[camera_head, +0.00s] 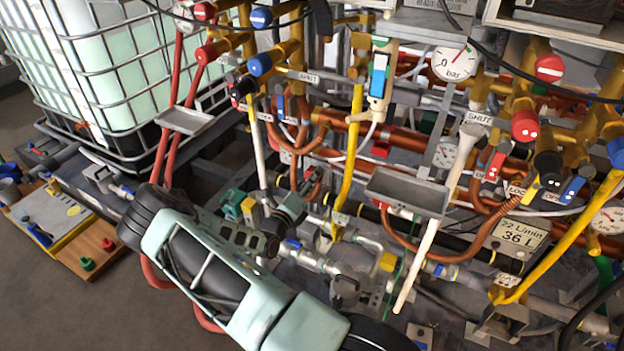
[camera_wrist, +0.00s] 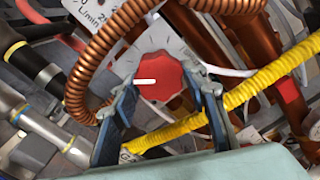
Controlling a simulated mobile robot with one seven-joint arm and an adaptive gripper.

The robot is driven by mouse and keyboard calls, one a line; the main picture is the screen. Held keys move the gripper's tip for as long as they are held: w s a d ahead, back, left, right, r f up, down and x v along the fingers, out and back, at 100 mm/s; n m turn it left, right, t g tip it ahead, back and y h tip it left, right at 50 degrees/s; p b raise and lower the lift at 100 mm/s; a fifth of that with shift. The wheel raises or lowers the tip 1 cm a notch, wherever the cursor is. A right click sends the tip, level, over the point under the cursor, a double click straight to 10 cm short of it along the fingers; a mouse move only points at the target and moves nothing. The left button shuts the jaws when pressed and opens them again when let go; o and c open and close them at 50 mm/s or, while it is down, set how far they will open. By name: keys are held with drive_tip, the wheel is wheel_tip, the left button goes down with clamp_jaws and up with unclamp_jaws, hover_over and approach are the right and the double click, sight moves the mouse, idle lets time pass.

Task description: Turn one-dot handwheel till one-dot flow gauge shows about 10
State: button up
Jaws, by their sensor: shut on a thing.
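In the wrist view a red scalloped handwheel (camera_wrist: 168,86) with a white pointer line sits in front of a pale dial plate (camera_wrist: 160,35) with tick marks. The white line points left. My gripper (camera_wrist: 157,97) has one finger on each side of this wheel and is shut on it. No dot shows on the wheel, so I cannot tell its dot marking. In the head view my gripper (camera_head: 287,215) reaches in among the pipes, and the wheel is not clearly seen there. A plate marked L/min (camera_wrist: 96,14) is cut off at the wrist view's top. I cannot identify the one-dot flow gauge or read it.
A ribbed copper hose (camera_wrist: 88,75) and a yellow hose (camera_wrist: 262,80) run close to my fingers. The head view shows a bar gauge (camera_head: 455,62), a smaller gauge (camera_head: 443,153), a 22 L/min plate (camera_head: 520,236) and grey trays (camera_head: 408,190). A caged tank (camera_head: 110,70) stands left.

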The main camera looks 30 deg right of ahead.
idle(0.3)
drive_tip(key=o, duration=0.9)
drive_tip(key=v, duration=1.2)
drive_tip(key=shift+s, duration=0.1)
